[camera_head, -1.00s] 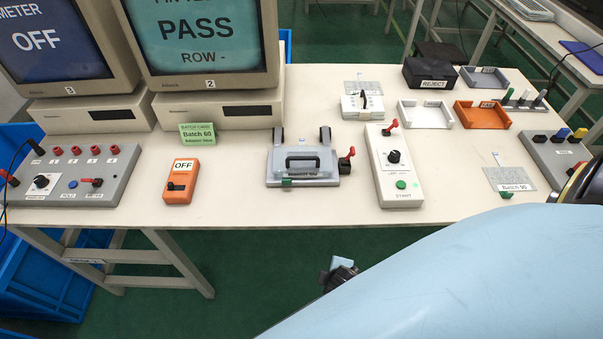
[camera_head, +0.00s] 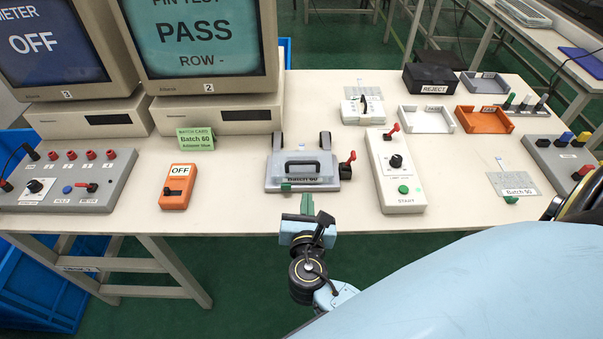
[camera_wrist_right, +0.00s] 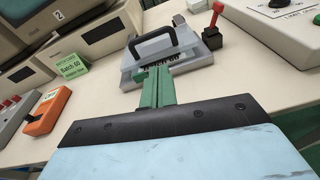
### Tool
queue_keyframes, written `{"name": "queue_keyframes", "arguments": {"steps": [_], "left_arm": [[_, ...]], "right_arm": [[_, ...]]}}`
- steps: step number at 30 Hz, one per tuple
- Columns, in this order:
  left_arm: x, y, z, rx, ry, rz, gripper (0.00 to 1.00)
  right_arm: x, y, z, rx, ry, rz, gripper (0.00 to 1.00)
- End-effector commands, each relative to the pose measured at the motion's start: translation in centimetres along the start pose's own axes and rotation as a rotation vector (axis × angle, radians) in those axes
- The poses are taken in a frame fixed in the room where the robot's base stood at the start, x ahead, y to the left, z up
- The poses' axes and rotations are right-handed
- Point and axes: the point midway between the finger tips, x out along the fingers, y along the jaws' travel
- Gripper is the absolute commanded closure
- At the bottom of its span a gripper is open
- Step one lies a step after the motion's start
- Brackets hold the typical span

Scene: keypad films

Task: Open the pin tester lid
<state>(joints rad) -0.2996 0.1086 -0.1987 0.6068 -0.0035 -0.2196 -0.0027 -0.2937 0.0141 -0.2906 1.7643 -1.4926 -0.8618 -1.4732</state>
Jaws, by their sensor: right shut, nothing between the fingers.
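The pin tester (camera_head: 272,184) is a grey fixture near the table's front edge. Its lid (camera_head: 302,160) with a black handle (camera_head: 303,166) lies down over it. My right gripper (camera_head: 307,205) is in front of the tester, below the handle in the picture, with green fingers shut and empty. The wrist view shows the fingers (camera_wrist_right: 155,88) pointing at the tester (camera_wrist_right: 172,58). My left gripper is out of view.
A white START box (camera_head: 404,203) with a red lever stands right of the tester. An orange OFF meter (camera_head: 178,188) lies left. A monitor (camera_head: 205,40) reads PASS. A film marked Batch 90 (camera_head: 513,184) lies at the right. Bare table lies between meter and tester.

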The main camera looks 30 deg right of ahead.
Motion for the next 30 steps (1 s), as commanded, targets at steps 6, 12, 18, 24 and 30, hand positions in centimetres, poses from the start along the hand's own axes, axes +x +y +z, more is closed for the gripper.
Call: {"name": "queue_keyframes", "arguments": {"steps": [6,12,18,24,30], "left_arm": [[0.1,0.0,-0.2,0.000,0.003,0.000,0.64],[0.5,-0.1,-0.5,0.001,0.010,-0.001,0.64],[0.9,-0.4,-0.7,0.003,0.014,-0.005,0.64],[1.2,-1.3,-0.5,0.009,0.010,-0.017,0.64],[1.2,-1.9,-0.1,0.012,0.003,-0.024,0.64]], "right_arm": [[1.1,1.1,0.0,-0.117,-0.034,0.037,1.00],[4.6,1.2,0.1,-0.114,-0.034,0.036,1.00],[8.0,1.4,0.2,-0.112,-0.032,0.036,1.00],[9.8,1.4,0.2,-0.111,-0.030,0.035,1.00],[10.1,1.4,0.2,-0.111,-0.030,0.036,1.00]]}}
